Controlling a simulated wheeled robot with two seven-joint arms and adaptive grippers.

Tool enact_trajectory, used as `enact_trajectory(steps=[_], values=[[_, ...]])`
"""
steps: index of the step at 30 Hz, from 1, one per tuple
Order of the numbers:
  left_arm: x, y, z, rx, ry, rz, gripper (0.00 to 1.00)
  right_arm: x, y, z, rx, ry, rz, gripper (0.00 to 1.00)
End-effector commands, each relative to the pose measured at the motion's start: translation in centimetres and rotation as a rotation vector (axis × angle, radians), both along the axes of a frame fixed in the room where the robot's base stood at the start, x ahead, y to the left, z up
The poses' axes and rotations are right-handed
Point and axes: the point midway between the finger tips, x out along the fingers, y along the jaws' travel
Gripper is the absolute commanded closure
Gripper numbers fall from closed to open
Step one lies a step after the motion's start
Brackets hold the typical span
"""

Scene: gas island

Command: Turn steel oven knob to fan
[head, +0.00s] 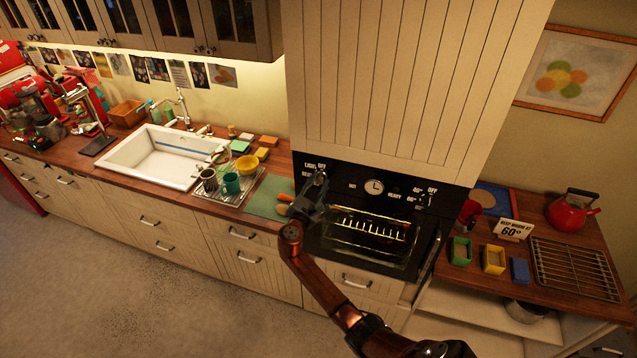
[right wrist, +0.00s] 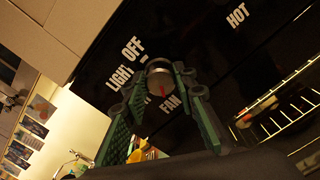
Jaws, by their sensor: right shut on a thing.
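The black oven panel (head: 345,180) is set in the white boarded column, with a round dial (head: 374,187) at its middle. In the right wrist view, the round steel knob (right wrist: 160,72) sits among the words LIGHT, OFF and FAN. A small red mark shows on the knob's side nearest FAN (right wrist: 168,103). My right gripper (head: 318,183) is at the panel's left end and largely covers the knob in the head view. Its green-padded fingers (right wrist: 158,84) are shut on the knob, one on each side. My left gripper is not in view.
The oven window (head: 370,232) is lit, below the panel. Another knob (head: 425,199) is at the panel's right end. A green mat (head: 268,194) and a dish rack (head: 230,190) are on the left counter. A red kettle (head: 572,211) and a wire rack (head: 573,268) are on the right.

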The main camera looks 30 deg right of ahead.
Motion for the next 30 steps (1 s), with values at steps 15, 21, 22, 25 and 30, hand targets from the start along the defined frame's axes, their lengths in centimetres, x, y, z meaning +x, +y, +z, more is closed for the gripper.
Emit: enact_trajectory(steps=[15,21,22,25,30], values=[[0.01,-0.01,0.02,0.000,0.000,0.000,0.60,-0.11,0.06,-0.58,-0.012,0.027,-0.001,0.98],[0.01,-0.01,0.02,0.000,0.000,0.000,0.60,-0.09,0.04,-0.45,-0.013,0.025,-0.001,0.63],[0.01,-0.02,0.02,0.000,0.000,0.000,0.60,-0.09,0.03,-0.40,-0.013,0.025,-0.001,0.61],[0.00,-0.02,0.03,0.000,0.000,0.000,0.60,-0.06,0.01,-0.30,-0.014,0.022,-0.001,0.56],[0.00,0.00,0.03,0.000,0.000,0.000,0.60,-0.04,0.00,-0.20,-0.014,0.021,-0.001,0.56]])
